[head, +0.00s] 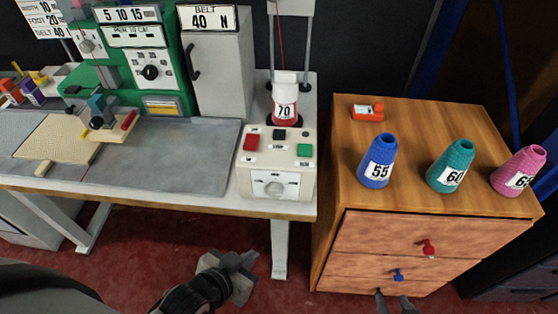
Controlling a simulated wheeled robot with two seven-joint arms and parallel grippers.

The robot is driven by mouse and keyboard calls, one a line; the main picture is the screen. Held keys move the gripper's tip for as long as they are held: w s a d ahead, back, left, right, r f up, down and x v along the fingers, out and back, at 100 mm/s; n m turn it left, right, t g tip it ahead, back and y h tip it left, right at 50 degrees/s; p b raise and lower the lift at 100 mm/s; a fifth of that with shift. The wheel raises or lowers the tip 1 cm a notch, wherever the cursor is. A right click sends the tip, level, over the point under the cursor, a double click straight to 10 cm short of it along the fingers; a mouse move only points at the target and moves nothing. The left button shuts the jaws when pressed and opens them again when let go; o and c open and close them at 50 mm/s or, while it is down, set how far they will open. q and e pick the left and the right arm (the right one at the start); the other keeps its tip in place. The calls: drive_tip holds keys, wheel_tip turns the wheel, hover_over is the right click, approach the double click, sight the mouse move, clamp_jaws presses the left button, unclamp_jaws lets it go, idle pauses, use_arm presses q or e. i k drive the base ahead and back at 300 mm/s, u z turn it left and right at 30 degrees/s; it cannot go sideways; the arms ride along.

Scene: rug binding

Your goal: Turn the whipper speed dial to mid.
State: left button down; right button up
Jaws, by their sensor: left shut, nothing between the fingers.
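A pale control box (252,172) stands at the right end of the work table. A round silver dial (274,188) sits on its front face, with small markings too small to read. On its sloped top are a red button (251,142), a black button (280,134) and a green button (304,150). My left gripper (248,262) is shut and empty, in front of the table and lower in the picture than the dial, apart from it. My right gripper (393,297) shows only partly at the bottom edge, in front of the drawers; its jaw state is unclear.
A cone marked 70 (285,108) stands behind the box. The green machine (120,45) has a black dial (150,72). A wooden cabinet (345,140) on the right bears blue (378,160), teal (450,165) and pink (518,170) cones and an orange object (367,111).

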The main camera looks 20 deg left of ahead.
sight(274, 189)
drive_tip(key=u, duration=1.45)
drive_tip(key=k, duration=0.85)
drive_tip(key=z, duration=1.15)
drive_tip(key=i, duration=0.45)
drive_tip(key=u, duration=0.2)
